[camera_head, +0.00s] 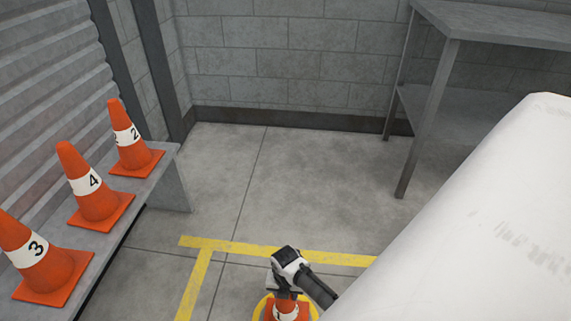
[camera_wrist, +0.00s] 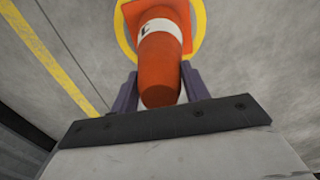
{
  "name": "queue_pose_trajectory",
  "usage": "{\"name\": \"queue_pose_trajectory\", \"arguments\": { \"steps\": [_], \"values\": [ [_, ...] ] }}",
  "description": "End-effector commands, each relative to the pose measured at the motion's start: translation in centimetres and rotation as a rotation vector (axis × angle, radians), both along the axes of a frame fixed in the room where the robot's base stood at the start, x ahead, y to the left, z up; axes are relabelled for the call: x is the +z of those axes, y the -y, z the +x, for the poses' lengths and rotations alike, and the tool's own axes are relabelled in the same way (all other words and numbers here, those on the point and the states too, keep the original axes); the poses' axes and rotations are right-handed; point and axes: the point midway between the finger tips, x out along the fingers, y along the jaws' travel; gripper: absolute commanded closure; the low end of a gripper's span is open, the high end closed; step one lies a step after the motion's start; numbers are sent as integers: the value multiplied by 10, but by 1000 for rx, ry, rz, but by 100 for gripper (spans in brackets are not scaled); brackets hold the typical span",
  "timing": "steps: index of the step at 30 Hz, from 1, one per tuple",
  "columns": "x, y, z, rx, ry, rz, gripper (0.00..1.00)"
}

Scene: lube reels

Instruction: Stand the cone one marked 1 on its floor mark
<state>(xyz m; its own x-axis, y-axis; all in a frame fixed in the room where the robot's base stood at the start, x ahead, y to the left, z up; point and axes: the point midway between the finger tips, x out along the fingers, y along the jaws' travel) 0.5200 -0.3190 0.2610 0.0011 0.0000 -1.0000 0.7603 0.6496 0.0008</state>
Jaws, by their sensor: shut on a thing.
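An orange cone with a white band (camera_head: 286,308) stands low at the bottom of the head view, partly cut off by the frame edge. The wrist view shows the same cone (camera_wrist: 161,62), its tip between my fingers and its square base at the far end. My gripper (camera_head: 284,292) is shut on the cone's upper part. A dark mark on the band is only partly visible, so I cannot read the number. A yellow round floor mark (camera_head: 259,308) shows around the cone's base, also in the wrist view (camera_wrist: 201,22). I cannot tell whether the base touches the floor.
Cones marked 2 (camera_head: 128,138), 4 (camera_head: 93,187) and 3 (camera_head: 37,262) stand on a grey bench (camera_head: 170,172) at the left. A metal shelf table (camera_head: 455,22) stands at the back right. Yellow tape (camera_head: 225,247) crosses the floor, which is otherwise clear.

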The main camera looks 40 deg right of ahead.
Motion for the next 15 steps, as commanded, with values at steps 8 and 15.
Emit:
{"name": "queue_pose_trajectory", "arguments": {
  "steps": [8, 15],
  "values": [
    [0, 0, 0, 0, 0, 0, 32],
    [3, 0, 0, 0, 0, 0, 32]
  ]
}}
